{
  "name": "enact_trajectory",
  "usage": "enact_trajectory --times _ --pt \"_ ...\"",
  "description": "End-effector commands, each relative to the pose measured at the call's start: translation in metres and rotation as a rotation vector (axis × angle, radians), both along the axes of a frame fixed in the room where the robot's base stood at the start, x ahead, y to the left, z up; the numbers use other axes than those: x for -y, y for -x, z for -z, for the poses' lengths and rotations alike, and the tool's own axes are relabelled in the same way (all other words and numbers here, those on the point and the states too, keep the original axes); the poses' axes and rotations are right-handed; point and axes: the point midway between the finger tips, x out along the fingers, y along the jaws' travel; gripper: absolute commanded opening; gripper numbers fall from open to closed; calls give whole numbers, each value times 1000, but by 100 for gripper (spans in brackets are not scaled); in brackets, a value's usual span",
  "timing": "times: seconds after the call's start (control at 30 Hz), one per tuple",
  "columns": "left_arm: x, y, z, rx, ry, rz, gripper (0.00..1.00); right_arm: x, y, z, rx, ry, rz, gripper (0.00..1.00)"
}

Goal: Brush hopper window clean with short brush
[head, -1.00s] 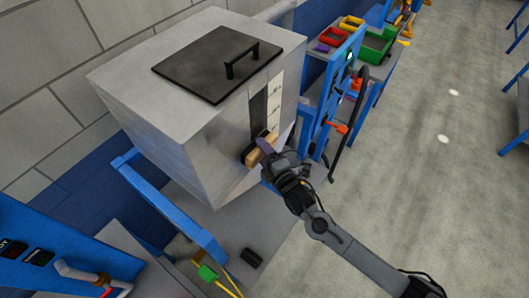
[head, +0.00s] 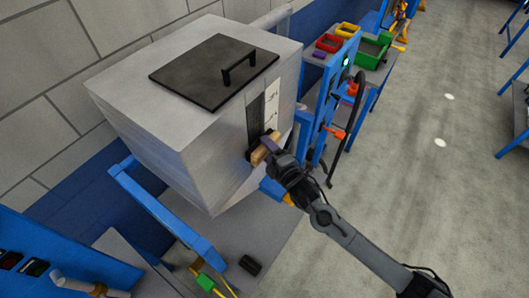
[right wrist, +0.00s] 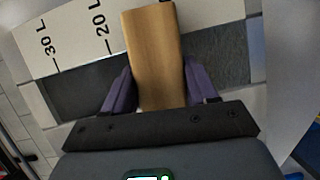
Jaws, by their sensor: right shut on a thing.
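The grey hopper (head: 170,130) stands at left centre in the head view. Its window (head: 255,118) is a dark upright strip on the right-hand face beside a white litre scale (head: 272,102). In the right wrist view the window (right wrist: 85,92) runs sideways behind the brush, with 30 L and 20 L marks above it. My right gripper (head: 272,147) is shut on the wooden handle of the short brush (head: 262,154). The handle (right wrist: 153,55) sits between the purple fingers (right wrist: 155,88). The dark brush head is at the window's lower part; bristle contact is hidden. My left gripper is out of view.
A black lid (head: 215,72) with a handle lies on the hopper. A blue frame bar (head: 165,212) stands front left. A black block (head: 250,265) lies below the hopper. Blue equipment (head: 325,105) and coloured bins (head: 370,50) stand behind right.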

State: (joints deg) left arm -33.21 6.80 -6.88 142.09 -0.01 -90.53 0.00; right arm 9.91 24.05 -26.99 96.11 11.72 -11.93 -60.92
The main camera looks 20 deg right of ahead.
Motion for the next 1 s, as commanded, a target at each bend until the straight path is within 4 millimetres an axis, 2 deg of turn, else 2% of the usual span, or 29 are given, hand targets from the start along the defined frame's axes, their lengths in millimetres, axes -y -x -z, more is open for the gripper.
enact_trajectory --times 0.27,0.7,1.0 --pt "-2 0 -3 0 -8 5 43 -6 1 -1 0 0 -2 33" --pt "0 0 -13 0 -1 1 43 -36 17 -1 0 -1 -6 33" --pt "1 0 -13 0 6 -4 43 -40 19 -1 2 -1 -8 33"
